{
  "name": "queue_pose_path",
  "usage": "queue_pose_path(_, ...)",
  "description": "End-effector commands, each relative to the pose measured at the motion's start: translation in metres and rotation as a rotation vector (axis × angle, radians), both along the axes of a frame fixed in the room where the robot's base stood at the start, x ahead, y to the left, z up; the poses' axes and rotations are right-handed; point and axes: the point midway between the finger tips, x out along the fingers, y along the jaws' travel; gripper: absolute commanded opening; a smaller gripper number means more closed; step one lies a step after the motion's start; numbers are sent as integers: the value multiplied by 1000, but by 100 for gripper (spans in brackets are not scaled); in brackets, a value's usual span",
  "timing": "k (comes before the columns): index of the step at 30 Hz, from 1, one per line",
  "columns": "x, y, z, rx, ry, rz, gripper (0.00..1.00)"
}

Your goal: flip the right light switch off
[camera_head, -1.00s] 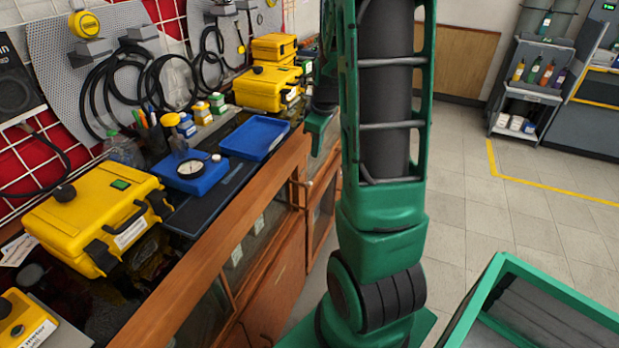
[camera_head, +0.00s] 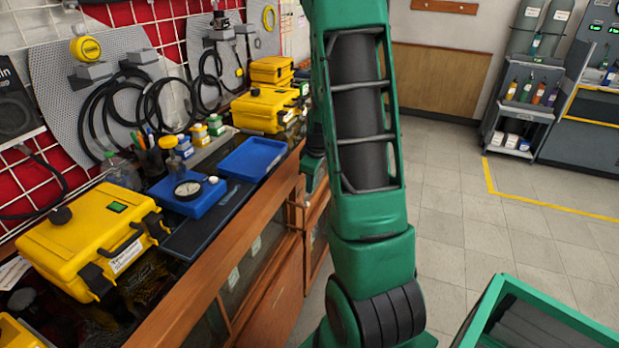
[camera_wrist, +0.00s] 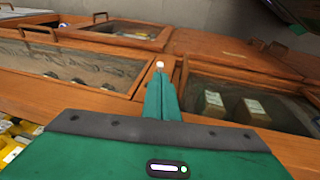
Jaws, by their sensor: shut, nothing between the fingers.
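I cannot make out any light switch in either view. In the wrist view, my gripper (camera_wrist: 160,88) is shut and empty, its green fingers together and pointing at the wooden front of the bench cabinet (camera_wrist: 100,103). A small pale spot shows at the fingertips; I cannot tell what it is. In the head view, my green arm stands upright in the middle and hides part of the bench and room behind it. A green piece of the arm's far end shows just left of it, beside the cabinet front.
The bench along the left holds a yellow case (camera_head: 88,240), a blue tray (camera_head: 253,159), a gauge on a blue block (camera_head: 190,199) and more yellow cases (camera_head: 265,108) at the back. Cables hang on the wall panel. A grey cart (camera_head: 523,110) stands far right. Tiled floor between is clear.

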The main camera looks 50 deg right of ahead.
Motion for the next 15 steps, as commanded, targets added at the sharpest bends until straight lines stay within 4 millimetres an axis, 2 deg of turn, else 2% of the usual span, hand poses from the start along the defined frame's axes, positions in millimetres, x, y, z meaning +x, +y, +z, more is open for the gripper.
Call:
queue_pose_path(1,1,-1,-10,2,4,0,0)
queue_pose_path(6,7,-3,-36,1,3,-1,0)
queue_pose_path(15,14,-6,-62,0,0,-1,0)
